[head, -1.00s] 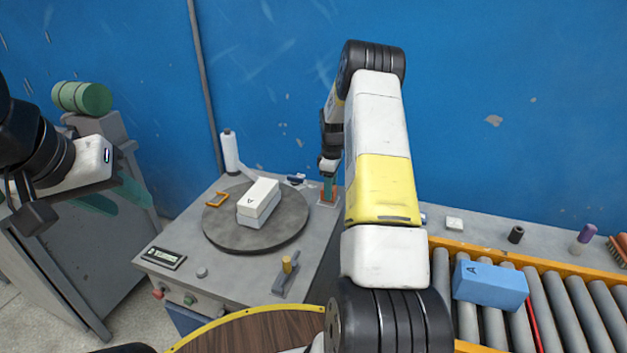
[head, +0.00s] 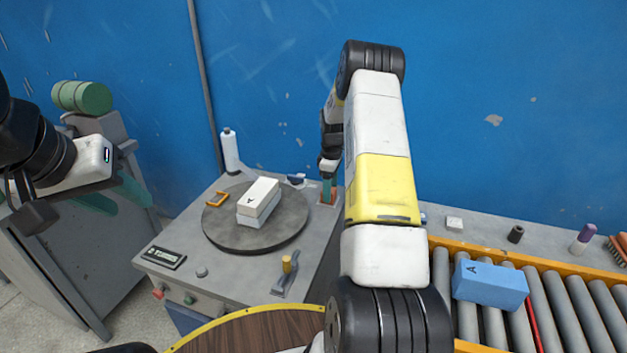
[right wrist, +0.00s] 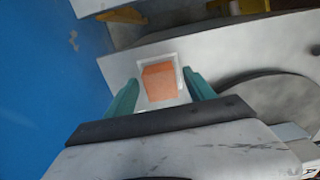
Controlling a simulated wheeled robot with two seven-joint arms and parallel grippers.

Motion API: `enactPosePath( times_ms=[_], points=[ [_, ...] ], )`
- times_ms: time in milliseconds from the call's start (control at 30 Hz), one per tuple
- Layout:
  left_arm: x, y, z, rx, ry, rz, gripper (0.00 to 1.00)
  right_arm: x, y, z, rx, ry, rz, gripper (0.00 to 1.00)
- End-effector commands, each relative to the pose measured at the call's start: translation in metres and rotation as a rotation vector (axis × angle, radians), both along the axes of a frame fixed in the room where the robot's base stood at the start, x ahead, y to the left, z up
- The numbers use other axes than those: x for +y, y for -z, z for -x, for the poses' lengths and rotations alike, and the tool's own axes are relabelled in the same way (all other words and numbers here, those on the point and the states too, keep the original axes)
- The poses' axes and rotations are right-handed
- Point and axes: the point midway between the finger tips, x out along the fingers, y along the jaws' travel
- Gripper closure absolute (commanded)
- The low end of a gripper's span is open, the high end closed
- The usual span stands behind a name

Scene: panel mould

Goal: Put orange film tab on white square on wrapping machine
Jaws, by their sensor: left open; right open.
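The orange film tab (right wrist: 160,82) lies on the white square (right wrist: 182,92) in the right wrist view, with a white margin showing around it. My right gripper (right wrist: 161,94) is open. Its two teal fingers stand on either side of the square, apart from the tab. In the head view my right gripper (head: 328,190) points down at the back right corner of the wrapping machine (head: 215,277), and its fingers partly hide the tab. My left gripper (head: 112,200) is open and empty at the left, away from the machine top.
A white box (head: 258,196) marked A sits on the round turntable (head: 222,237), near an orange frame (head: 217,199). A white film roll (head: 230,152) stands behind. A blue box (head: 490,286) rests on the roller conveyor (head: 573,300) at the right.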

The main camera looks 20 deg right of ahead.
Motion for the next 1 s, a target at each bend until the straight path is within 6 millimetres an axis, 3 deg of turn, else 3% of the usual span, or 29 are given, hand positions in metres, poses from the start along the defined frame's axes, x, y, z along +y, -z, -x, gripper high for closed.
enactPosePath(
  times_ms=[400, 733, 867, 1000],
  points=[
    [0.000, 0.000, 0.000, 0.000, 0.000, 0.000, 0.60, 0.000, -0.086, -0.001, -0.004, 0.000, 0.001, 0.37],
    [0.000, 0.000, 0.000, 0.000, 0.000, 0.000, 0.60, 0.006, -0.129, 0.003, -0.018, 0.018, 0.000, 0.37],
    [0.000, 0.000, 0.000, 0.000, 0.000, 0.000, 0.60, 0.026, -0.176, 0.021, -0.070, 0.089, -0.008, 0.37],
    [0.000, 0.000, 0.000, 0.000, 0.000, 0.000, 0.60, 0.060, -0.239, 0.061, -0.152, 0.214, -0.037, 0.37]
  ],
)
